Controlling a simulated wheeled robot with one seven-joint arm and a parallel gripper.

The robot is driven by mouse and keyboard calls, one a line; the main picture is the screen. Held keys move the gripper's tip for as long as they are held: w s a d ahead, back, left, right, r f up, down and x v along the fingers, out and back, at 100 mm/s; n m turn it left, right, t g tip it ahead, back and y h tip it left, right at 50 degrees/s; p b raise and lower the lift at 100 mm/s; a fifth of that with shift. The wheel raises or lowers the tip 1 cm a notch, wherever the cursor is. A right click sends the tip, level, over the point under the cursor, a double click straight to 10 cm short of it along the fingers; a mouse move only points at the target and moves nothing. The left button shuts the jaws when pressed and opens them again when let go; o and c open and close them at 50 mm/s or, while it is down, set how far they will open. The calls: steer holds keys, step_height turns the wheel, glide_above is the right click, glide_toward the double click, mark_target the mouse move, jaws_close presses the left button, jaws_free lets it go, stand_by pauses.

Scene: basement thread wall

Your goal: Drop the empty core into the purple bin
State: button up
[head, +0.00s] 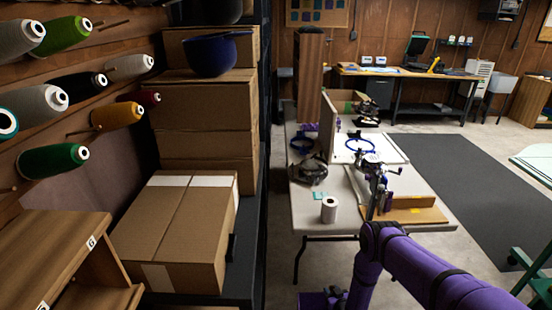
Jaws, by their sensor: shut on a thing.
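My gripper (374,170) is at the end of my purple arm, over the grey-topped table right of centre. It is shut on a small pale thing at its tip, which looks like the empty core (369,157); its shape is hard to make out at this size. I cannot pick out a purple bin for certain. A dark blue-purple bowl-like container (210,54) sits on the stacked cardboard boxes at the upper left, well away from my gripper.
Thread cones, one of them green (52,160), hang on wall pegs at the left. Stacked boxes (172,230) stand beside a dark shelf. The table (310,222) holds a white roll (329,210), a headset-like item and trays. A dark floor mat (450,180) lies clear at the right.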

steer(key=shift+f, duration=2.25)
steer(key=o, duration=1)
steer(key=v, duration=1)
steer(key=shift+s+d+r, duration=0.1)
steer(key=shift+s+r, duration=0.1)
steer(key=shift+s, duration=0.1)
